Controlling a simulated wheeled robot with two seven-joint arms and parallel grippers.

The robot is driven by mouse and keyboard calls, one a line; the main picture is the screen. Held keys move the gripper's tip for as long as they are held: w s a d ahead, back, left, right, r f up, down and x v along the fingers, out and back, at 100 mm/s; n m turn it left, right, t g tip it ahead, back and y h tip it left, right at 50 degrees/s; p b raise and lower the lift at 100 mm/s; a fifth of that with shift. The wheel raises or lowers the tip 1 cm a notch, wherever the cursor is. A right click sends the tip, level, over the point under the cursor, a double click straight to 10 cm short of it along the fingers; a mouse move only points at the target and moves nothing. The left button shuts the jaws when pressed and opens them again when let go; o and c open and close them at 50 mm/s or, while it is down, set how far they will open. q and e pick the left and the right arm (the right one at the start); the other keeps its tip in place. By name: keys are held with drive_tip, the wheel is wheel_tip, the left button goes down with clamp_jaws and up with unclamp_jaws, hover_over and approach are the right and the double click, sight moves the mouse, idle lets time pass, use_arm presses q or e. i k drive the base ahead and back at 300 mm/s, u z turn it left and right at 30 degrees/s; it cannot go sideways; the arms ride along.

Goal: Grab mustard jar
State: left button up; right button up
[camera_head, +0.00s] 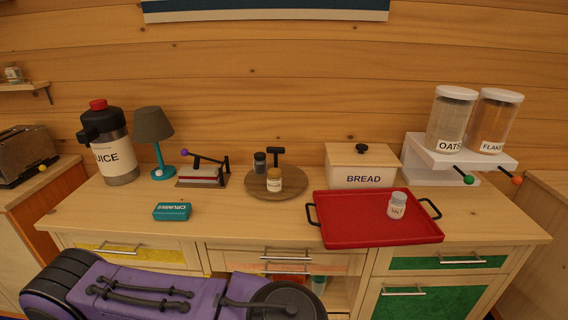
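A small jar with a white lid and yellowish label (274,180), which looks like the mustard jar, stands upright near the front of a round wooden turntable (290,191). Its label is too small to read. A darker small jar (259,163) stands just behind it to the left, and a black handle (276,155) rises behind it. Neither of my grippers shows. A purple and black part, seemingly my own arm, crosses the bottom left in front of the cabinet.
A red tray (350,232) with a salt jar (397,206) lies right of the turntable. A bread box (362,167) stands behind the tray. A lever device (202,174), teal crumbs box (172,211), lamp (154,126) and juice dispenser (112,150) are left. Counter before the turntable is clear.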

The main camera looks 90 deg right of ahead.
sight(275, 180)
drive_tip(key=z, duration=2.7)
